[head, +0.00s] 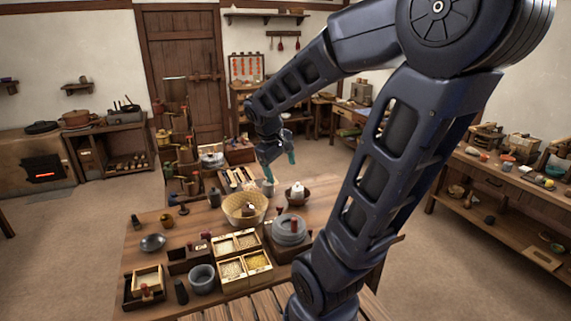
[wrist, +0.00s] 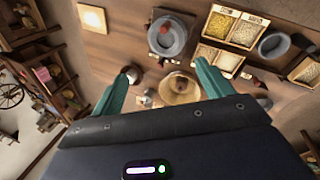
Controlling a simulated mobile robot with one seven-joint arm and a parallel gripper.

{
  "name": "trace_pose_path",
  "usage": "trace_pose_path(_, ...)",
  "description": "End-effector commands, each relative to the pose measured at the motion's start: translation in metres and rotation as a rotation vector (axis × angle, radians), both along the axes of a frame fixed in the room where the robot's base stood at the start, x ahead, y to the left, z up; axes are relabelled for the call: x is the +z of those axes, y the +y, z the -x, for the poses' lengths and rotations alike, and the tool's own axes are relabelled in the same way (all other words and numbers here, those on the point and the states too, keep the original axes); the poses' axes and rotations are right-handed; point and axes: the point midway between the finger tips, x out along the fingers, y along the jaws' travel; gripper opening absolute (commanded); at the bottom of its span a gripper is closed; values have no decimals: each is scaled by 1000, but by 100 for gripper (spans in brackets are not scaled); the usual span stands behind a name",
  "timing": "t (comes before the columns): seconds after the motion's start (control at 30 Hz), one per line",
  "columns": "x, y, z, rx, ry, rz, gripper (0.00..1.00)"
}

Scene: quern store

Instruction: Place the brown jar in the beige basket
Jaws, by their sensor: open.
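The beige basket (head: 236,217) stands on the wooden table, and it also shows in the wrist view (wrist: 170,98). A small brown and pale object (head: 249,208) shows inside it; it may be the brown jar, but it is too small to tell. My gripper (head: 280,165) is open and empty above the table, behind and to the right of the basket in the head view. In the wrist view its two teal fingers are spread apart, with the basket below and partly behind the right finger. A brown vessel with a white top (head: 298,194) stands right of the basket.
A grey quern (head: 289,230) stands right of the basket, with divided grain boxes (head: 245,266) in front. A grey bowl (head: 202,278) and a dark dish (head: 152,242) are on the front left.

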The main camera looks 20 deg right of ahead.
Motion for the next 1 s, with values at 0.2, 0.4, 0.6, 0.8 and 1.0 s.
trace_pose_path(0.2,25,4,37,-151,-143,-160,79)
trace_pose_path(0.4,42,11,65,-263,-257,-291,79)
trace_pose_path(0.6,50,17,79,-322,-320,-364,79)
trace_pose_path(0.8,51,18,81,-334,-331,-378,79)
trace_pose_path(1.0,51,18,81,-332,-330,-378,79)
